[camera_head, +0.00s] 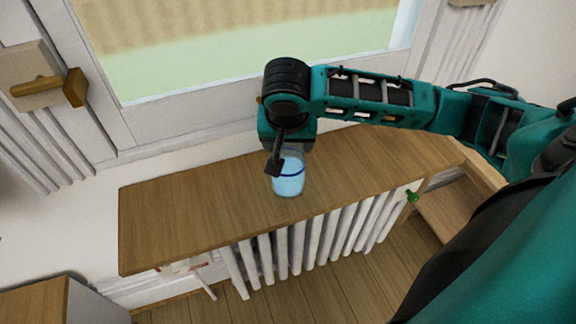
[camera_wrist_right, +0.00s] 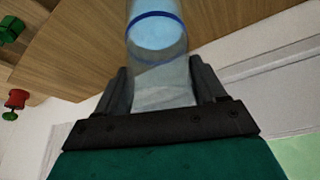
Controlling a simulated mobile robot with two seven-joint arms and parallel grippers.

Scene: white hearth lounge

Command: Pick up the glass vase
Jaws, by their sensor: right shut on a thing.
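The glass vase (camera_head: 289,178) is pale blue and see-through with a dark blue band. In the head view it is at the wooden shelf top (camera_head: 190,215) over the radiator, below my right gripper (camera_head: 283,152). In the right wrist view the vase (camera_wrist_right: 158,45) runs up from between the two dark fingers of the gripper (camera_wrist_right: 162,85). The right gripper is shut on the vase. I cannot tell whether the vase's base touches the shelf. My left gripper is not in view.
A white radiator (camera_head: 300,240) with a green valve knob (camera_head: 412,196) is under the shelf. The shelf's left part is bare. In the wrist view a red knob (camera_wrist_right: 17,98) and a green object (camera_wrist_right: 10,28) show at left.

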